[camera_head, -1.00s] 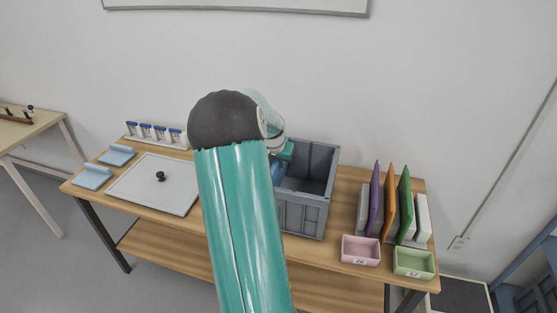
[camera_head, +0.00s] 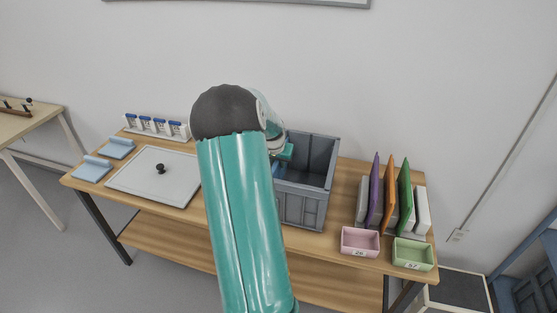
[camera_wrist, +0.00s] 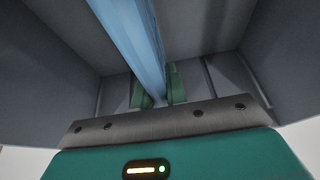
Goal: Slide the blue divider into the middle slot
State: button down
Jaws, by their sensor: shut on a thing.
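The blue divider (camera_wrist: 138,40) fills the upper middle of the wrist view as a pale blue strip. My gripper (camera_wrist: 158,88) is shut on it, with a green finger on each side. The grey crate (camera_head: 300,207) stands on the table in the head view, right of my arm. My gripper also shows in the head view (camera_head: 284,152), at the crate's left part. Grey crate walls with upright ribs surround the divider in the wrist view.
Purple (camera_head: 374,190), orange (camera_head: 390,195) and green (camera_head: 404,198) panels stand upright in a rack to the right. A pink tray (camera_head: 360,252) and a green tray (camera_head: 413,265) lie in front. A white board with a black knob (camera_head: 150,183) lies left of my arm.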

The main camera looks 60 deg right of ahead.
jog(key=shift+f, duration=0.3)
jog(key=c, duration=1.3)
grip_release()
jog(key=v, duration=1.3)
jog(key=shift+r, duration=0.45)
